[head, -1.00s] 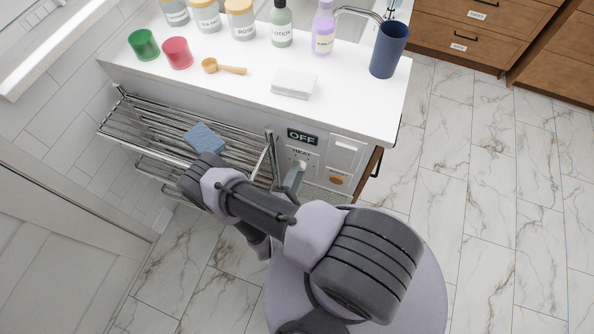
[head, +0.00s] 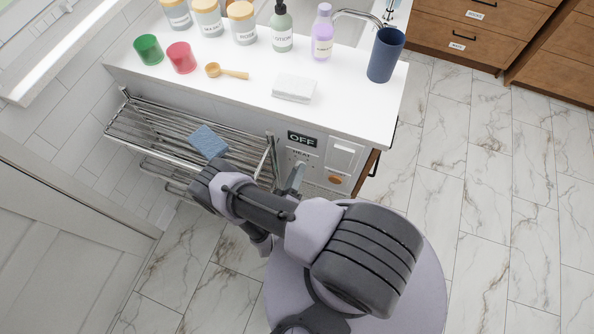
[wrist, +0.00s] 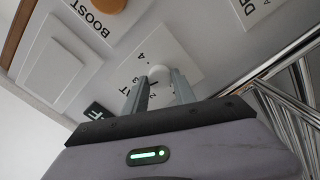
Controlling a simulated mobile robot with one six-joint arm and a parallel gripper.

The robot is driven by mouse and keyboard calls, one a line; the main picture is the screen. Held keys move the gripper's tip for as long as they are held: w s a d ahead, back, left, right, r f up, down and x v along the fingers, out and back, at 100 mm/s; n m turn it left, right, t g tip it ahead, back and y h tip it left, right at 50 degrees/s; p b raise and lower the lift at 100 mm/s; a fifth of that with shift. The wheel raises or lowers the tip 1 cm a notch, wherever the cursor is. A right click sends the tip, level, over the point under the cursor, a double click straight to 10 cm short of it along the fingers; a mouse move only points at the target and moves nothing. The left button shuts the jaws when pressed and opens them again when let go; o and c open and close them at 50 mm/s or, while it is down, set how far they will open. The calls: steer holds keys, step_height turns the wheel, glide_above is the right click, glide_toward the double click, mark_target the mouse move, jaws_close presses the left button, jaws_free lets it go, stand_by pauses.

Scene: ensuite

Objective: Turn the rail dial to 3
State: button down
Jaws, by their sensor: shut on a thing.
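The rail dial, a small white knob (wrist: 158,74), sits on a white plate marked HEAT with numbers around it. My gripper (wrist: 157,84) is shut on the knob, with one grey finger on each side. The numbers 3 and 4 show beside the knob in the wrist view; the pointer's setting cannot be read. In the head view my gripper (head: 295,178) is at the panel under the counter, and it mostly hides the dial. A dark display (head: 301,139) above the dial reads OFF.
An orange BOOST button (head: 335,179) and a white rocker switch (head: 342,154) are right of the dial. A chrome towel rail (head: 150,130) with a blue sponge (head: 208,141) is close on the left. The white counter (head: 340,110) overhangs above.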

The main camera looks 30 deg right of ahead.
steer(key=shift+r+m+p, duration=0.1)
steer(key=shift+m+p, duration=0.3)
steer(key=shift+m, duration=0.8)
steer(key=c, duration=1)
jaws_free()
steer(key=p+v, duration=0.2)
steer(key=v, duration=1.5)
steer(key=shift+s+a, duration=0.1)
steer(key=shift+s, duration=0.05)
